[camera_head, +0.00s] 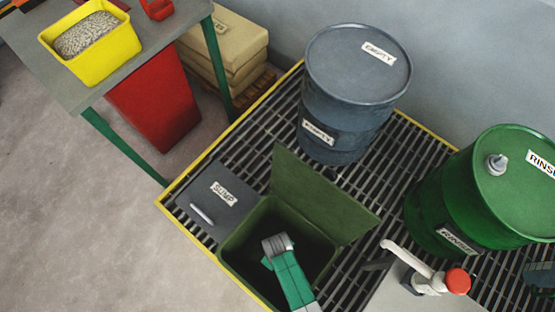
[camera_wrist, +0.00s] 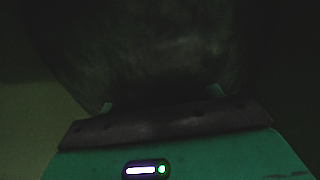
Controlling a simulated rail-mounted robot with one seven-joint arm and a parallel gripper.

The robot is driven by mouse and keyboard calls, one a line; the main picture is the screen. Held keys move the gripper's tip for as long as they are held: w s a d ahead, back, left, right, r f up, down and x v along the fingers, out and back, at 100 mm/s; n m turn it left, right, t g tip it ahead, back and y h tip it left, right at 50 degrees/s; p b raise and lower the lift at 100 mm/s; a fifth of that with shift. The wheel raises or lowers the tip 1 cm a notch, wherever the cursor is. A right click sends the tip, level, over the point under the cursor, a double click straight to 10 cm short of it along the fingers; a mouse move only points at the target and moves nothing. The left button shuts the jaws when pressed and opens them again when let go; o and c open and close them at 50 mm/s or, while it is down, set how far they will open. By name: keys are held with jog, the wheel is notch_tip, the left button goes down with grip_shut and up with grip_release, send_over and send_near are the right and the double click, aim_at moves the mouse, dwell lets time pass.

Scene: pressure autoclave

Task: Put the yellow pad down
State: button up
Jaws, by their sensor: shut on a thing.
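My arm reaches down into the open green bin (camera_head: 236,250) in the head view, and the gripper itself is hidden there. In the wrist view my gripper (camera_wrist: 160,112) is shut on a large, soft-looking dark thing (camera_wrist: 150,50), which fills the upper middle. I take this to be the yellow pad, but it is too dark to make out its colour or whether it touches anything below. The bin's green lid (camera_head: 325,197) stands open behind my arm.
The bin stands in a slatted, yellow-edged grating (camera_head: 385,165). The SUMP cover (camera_head: 208,212) is to its left, the grey EMPTY drum (camera_head: 350,95) behind, and the green RINSE drum (camera_head: 470,190) to the right. A red-knobbed pipe fitting (camera_head: 425,278) is close on the right.

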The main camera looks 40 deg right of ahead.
jog(key=shift+f, duration=0.1)
jog(key=o, duration=1)
notch_tip(320, 180, up, 12)
jog(key=p, duration=0.6)
jog(key=shift+d, duration=0.1)
